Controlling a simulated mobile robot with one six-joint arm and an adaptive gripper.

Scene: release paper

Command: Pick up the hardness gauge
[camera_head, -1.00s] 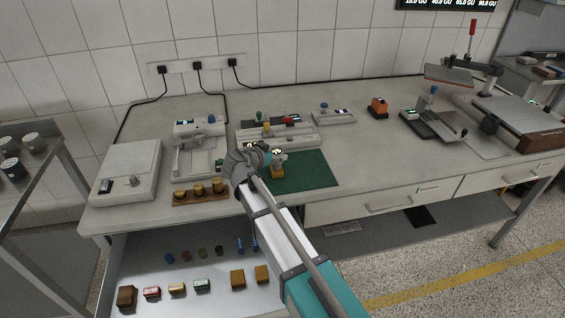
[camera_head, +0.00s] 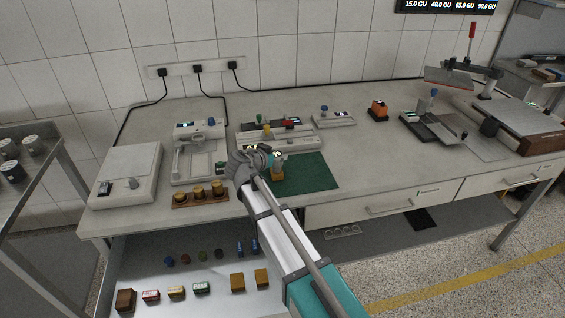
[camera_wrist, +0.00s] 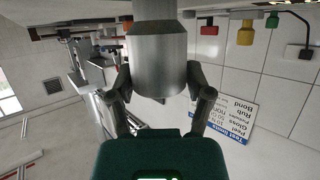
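The hardness gauge (camera_wrist: 157,62) is a grey metal cylinder, wider at its lower end in the wrist view, with its other end cut off by the picture's top edge. My gripper (camera_wrist: 158,80) has one dark finger on each side of it, and both fingertips meet its sides. In the head view my gripper (camera_head: 276,160) is over the green mat (camera_head: 312,178), and a small yellow-gold piece (camera_head: 278,174) shows just below it. The gauge is small and partly hidden there. I cannot tell whether it is clear of the mat.
A wooden rack with brass weights (camera_head: 186,201) stands left of my gripper. White instruments (camera_head: 290,139) with coloured knobs stand close behind. An orange device (camera_head: 378,111) is farther right. Bare bench (camera_head: 385,165) lies right of the mat. The wrist view is upside down.

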